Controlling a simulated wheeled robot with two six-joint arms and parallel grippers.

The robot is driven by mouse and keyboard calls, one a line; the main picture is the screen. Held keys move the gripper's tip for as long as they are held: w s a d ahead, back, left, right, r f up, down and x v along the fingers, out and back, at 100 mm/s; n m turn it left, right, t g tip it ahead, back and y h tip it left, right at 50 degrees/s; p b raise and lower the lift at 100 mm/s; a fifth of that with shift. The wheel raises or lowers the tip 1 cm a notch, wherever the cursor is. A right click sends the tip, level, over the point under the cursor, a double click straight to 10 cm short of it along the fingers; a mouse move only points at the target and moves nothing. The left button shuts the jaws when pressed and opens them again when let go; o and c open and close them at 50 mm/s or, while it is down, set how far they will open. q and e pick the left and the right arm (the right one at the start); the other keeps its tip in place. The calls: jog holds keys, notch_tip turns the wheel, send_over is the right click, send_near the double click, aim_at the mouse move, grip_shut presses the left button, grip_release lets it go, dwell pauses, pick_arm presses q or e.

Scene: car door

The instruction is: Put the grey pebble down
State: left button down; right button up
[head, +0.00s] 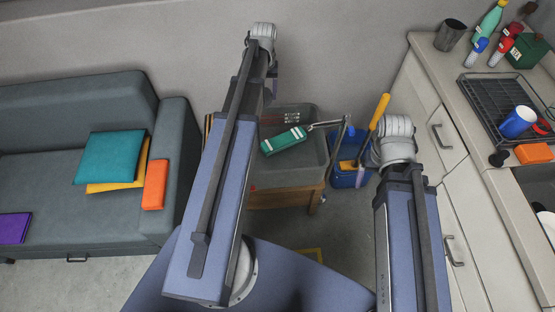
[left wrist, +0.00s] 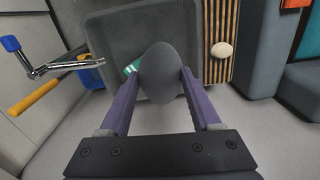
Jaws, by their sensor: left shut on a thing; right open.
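The grey pebble (left wrist: 161,72) is a smooth dark egg shape. In the left wrist view it sits between the two purple fingers of my left gripper (left wrist: 162,88), which is shut on it. Behind it are a grey tub (left wrist: 130,28) and a slatted wooden rack. In the head view my left gripper (head: 274,86) is mostly hidden by its own arm near the tub's back left, and I cannot make out the pebble there. My right gripper (head: 366,150) is open, largely hidden behind its wrist, near the blue bucket.
A pale pebble (left wrist: 221,50) lies on the slatted rack (left wrist: 217,72). The blue bucket (head: 345,179) stands right of the tub. A sofa (head: 60,200) is left, a cluttered counter (head: 440,68) right.

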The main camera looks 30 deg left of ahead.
jog(key=shift+o, duration=0.6)
notch_tip(320, 180, down, 20)
jog(key=b, duration=1.7)
jog(key=shift+r, duration=0.15)
pick_arm(q)
notch_tip(320, 180, down, 38)
jog(key=m+t+y+b, duration=0.1)
jog(key=m+y+b, duration=0.1)
jog(key=m+b, duration=1.5)
jog(key=shift+r+t+y+b, duration=0.15)
jog(key=shift+t+y+b, duration=0.2)
jog(key=shift+b, duration=0.8)
pick_arm(e)
notch_tip(320, 180, down, 19)
pick_arm(q)
jog(key=shift+a, duration=0.15)
pick_arm(e)
jog(key=shift+r, duration=0.15)
